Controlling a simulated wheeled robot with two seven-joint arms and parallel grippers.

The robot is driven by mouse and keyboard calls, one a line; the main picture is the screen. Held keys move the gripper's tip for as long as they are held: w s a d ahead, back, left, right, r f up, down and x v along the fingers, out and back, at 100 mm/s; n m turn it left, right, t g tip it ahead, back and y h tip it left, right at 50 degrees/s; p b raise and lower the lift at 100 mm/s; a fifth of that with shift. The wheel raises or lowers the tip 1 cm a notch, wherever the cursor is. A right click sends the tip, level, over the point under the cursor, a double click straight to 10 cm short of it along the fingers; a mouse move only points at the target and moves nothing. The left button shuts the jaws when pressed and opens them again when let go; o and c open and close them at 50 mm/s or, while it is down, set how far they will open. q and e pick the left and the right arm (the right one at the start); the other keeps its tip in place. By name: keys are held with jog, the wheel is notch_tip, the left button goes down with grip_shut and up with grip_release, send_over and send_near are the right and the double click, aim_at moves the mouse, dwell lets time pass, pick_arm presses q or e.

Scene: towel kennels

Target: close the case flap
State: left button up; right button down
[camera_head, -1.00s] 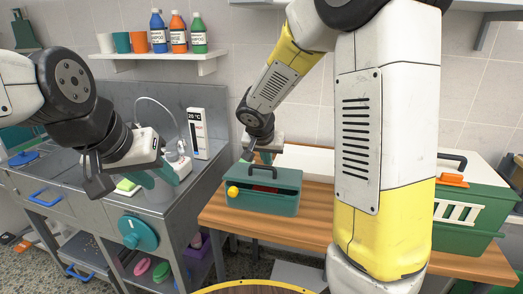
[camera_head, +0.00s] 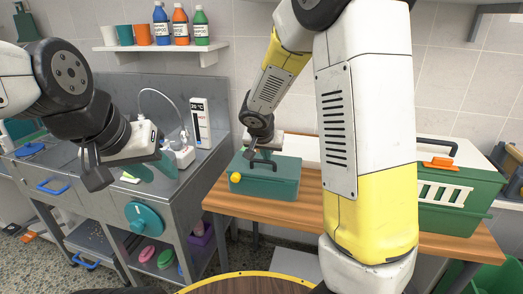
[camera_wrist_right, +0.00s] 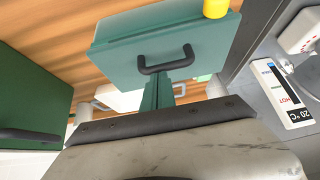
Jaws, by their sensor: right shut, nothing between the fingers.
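The green case (camera_head: 265,187) stands on the wooden table, with a yellow knob (camera_head: 235,178) on its front left. Its teal flap (camera_head: 283,168), with a dark handle, lies over the top, and the inside no longer shows. Whether it is fully seated I cannot tell. In the right wrist view the flap (camera_wrist_right: 125,45) and its handle (camera_wrist_right: 166,62) are close in front of my right gripper (camera_wrist_right: 160,95), which is shut and empty. My left gripper (camera_head: 155,170) is open over the sink counter, away from the case.
A green and white carrier (camera_head: 450,200) with an orange latch stands at the table's right. A steel sink counter (camera_head: 100,205) is on the left. A thermometer display (camera_head: 201,120) stands behind it. Bare wood (camera_head: 300,215) lies in front of the case.

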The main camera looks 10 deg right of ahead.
jog(key=shift+s+a+f, duration=0.2)
jog(key=shift+s+f, duration=0.15)
jog(key=shift+f, duration=0.1)
jog(key=shift+s+a+f, duration=0.2)
jog(key=shift+s+f, duration=0.15)
jog(key=shift+f, duration=0.1)
notch_tip(320, 180, up, 5)
jog(key=w, duration=0.2)
jog(key=s+a+f, duration=0.1)
jog(key=s+a, duration=0.1)
jog(key=s, duration=0.7)
jog(key=s+d+r+g+y, duration=0.1)
jog(key=s+d+r+y, duration=0.1)
jog(key=s+d+r, duration=0.6)
jog(key=s+a+r+n+y, duration=0.1)
jog(key=s+r+n, duration=0.3)
jog(key=s, duration=0.6)
jog(key=shift+a+t+y, duration=0.4)
jog(key=shift+y, duration=0.3)
